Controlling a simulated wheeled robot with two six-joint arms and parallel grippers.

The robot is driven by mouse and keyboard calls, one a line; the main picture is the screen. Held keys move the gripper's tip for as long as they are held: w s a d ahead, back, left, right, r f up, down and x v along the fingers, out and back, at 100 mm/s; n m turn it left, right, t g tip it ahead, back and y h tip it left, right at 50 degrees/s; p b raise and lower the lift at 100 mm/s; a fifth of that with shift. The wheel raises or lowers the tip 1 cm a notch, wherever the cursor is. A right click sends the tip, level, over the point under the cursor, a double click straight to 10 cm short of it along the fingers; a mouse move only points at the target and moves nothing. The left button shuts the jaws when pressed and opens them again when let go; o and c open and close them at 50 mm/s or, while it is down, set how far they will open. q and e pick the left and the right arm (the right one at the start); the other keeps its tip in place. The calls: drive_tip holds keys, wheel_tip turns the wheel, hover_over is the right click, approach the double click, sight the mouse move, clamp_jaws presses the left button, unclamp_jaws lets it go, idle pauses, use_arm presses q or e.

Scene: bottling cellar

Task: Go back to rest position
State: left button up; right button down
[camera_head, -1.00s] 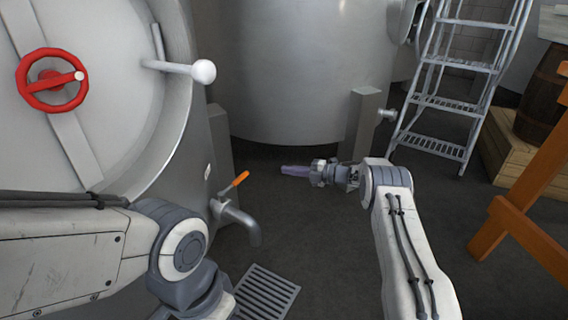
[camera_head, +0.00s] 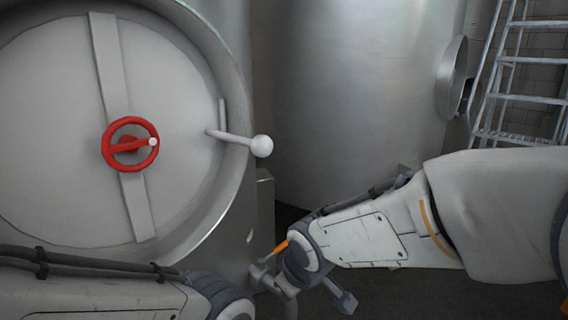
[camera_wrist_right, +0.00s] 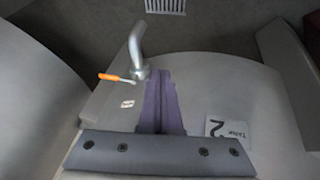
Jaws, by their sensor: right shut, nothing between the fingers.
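My right gripper (camera_wrist_right: 160,105) shows in the right wrist view as two purple fingers closed together, with nothing held between them. In the head view my right arm comes in from the right and bends down in front of the tap; its fingers are not visible there. My left arm shows at the lower left of the head view, bent, and its gripper is out of the frame.
A tank door with a red handwheel (camera_head: 130,144) and a white-knobbed lever (camera_head: 261,146) is at the left. The tap's orange handle (camera_wrist_right: 115,77) and bent spout (camera_wrist_right: 136,45) show beyond my right fingers. A "2" label (camera_wrist_right: 229,131) is on the tank. A ladder (camera_head: 520,100) stands back right.

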drive_tip(key=s+d+f+m+g, duration=0.1)
drive_tip(key=s+d+g, duration=0.15)
drive_tip(key=s, duration=0.85)
drive_tip(key=s+d+f+m+g, duration=0.1)
drive_tip(key=s+f+g, duration=0.15)
drive_tip(key=s, duration=0.85)
wheel_tip(320, 180, up, 39)
drive_tip(key=w+p, duration=0.1)
drive_tip(key=p, duration=3.7)
drive_tip(key=shift+f+h, duration=0.15)
drive_tip(key=shift+h, duration=0.15)
drive_tip(key=shift+w, duration=0.1)
